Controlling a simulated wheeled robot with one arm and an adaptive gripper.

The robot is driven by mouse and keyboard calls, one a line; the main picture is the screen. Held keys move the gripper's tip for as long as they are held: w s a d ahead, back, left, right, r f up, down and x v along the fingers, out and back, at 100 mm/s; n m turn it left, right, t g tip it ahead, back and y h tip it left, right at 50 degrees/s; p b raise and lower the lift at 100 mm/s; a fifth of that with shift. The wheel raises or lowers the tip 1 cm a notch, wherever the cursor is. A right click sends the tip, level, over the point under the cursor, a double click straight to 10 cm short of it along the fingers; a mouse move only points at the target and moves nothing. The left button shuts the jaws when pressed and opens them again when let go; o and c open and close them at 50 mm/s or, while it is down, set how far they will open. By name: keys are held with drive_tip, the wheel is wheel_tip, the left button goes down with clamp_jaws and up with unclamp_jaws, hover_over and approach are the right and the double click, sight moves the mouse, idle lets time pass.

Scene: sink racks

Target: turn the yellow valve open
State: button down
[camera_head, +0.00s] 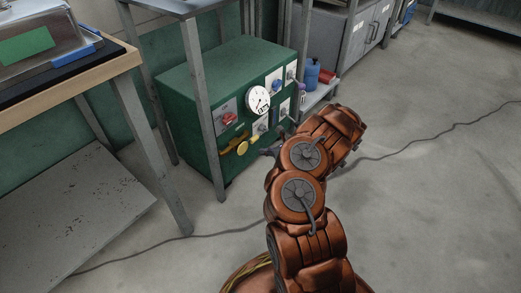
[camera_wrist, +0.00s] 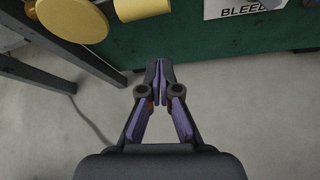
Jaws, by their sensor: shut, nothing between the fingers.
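The yellow valve (camera_head: 240,147) sits low on the front of the green cabinet (camera_head: 215,85), left of the other controls. In the wrist view, yellow round parts (camera_wrist: 75,18) show at the upper left, cut off by the top edge. My gripper (camera_wrist: 158,65) is shut and empty, its fingertips together, in front of the cabinet's lower front and to the right of and below the yellow parts. In the head view my gripper (camera_head: 270,152) is small and partly hidden by my orange arm, just right of the yellow valve. I see no contact with the valve.
A red knob (camera_head: 229,118), a white dial gauge (camera_head: 258,98) and several other knobs share the cabinet front. A grey table leg (camera_head: 201,105) stands close before the cabinet's left side. A blue container (camera_head: 312,73) stands on a low shelf. A dark cable crosses the open floor.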

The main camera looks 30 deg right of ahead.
drive_tip(key=p+v, duration=0.3)
drive_tip(key=v, duration=0.4)
drive_tip(key=shift+s+a+r, duration=0.2)
drive_tip(key=shift+s+a, duration=0.05)
drive_tip(key=shift+s, duration=0.15)
